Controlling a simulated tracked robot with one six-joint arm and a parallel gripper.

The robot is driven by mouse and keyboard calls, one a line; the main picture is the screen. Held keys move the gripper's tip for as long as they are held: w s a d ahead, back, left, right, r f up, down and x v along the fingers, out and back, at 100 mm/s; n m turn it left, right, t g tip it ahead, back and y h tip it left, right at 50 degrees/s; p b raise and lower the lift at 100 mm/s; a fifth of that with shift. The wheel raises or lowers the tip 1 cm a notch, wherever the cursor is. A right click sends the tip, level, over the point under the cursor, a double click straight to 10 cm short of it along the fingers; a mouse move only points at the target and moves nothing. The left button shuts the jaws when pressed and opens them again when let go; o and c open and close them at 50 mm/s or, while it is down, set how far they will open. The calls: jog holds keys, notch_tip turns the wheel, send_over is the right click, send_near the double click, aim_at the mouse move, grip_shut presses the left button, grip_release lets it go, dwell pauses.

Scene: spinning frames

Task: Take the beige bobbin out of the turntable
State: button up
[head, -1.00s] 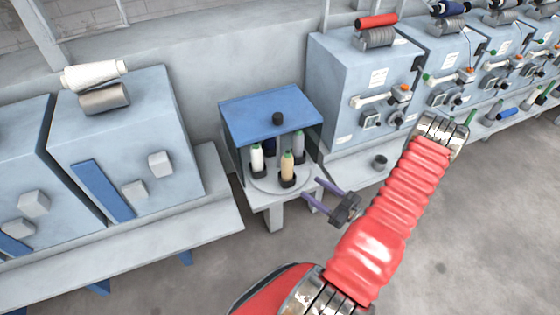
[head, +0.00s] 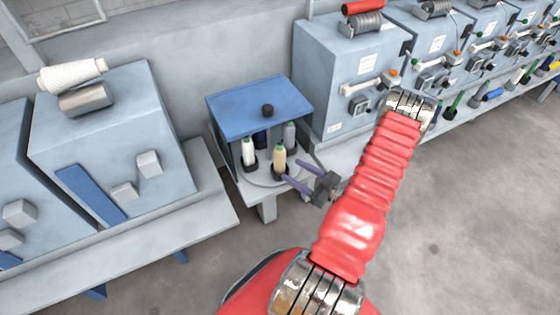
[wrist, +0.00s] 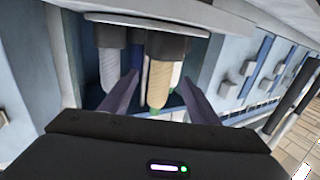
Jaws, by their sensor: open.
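The beige bobbin (head: 280,157) stands upright in a dark holder at the front of the round grey turntable (head: 257,178), under a blue-topped cover. A white bobbin (head: 248,150) stands to its left, a grey bobbin (head: 290,134) behind it to the right, and a dark blue one (head: 261,138) at the back. My gripper (head: 297,174) is open and empty, its purple fingers pointing at the beige bobbin from the right. In the wrist view the picture is upside down, and the beige bobbin (wrist: 159,82) shows between the two spread fingers, which do not clasp it.
The blue cover (head: 260,106) with a black knob sits over the turntable's rear. A blue-grey machine (head: 345,85) stands close on the right, and another (head: 110,145) on the left. Open floor lies in front.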

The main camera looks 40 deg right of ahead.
aim_at(283, 164)
jog(key=shift+w+a, duration=0.2)
jog(key=shift+w, duration=0.75)
jog(key=shift+w+a, duration=0.15)
jog(key=shift+w, duration=0.85)
jog(key=shift+w+a, duration=0.2)
jog(key=shift+w, duration=0.75)
jog(key=shift+w+a+f, duration=0.1)
jog(key=shift+w+a, duration=0.1)
jog(key=shift+w, duration=0.65)
jog(key=shift+w+a+r, duration=0.1)
jog(key=shift+w+a, duration=0.05)
jog(key=shift+w, duration=0.7)
jog(key=shift+w+a+f, duration=0.1)
jog(key=shift+w+a, duration=0.1)
jog(key=shift+w, duration=0.65)
jog(key=shift+c, duration=0.2)
jog(key=c, duration=1.1)
jog(key=shift+r, duration=5)
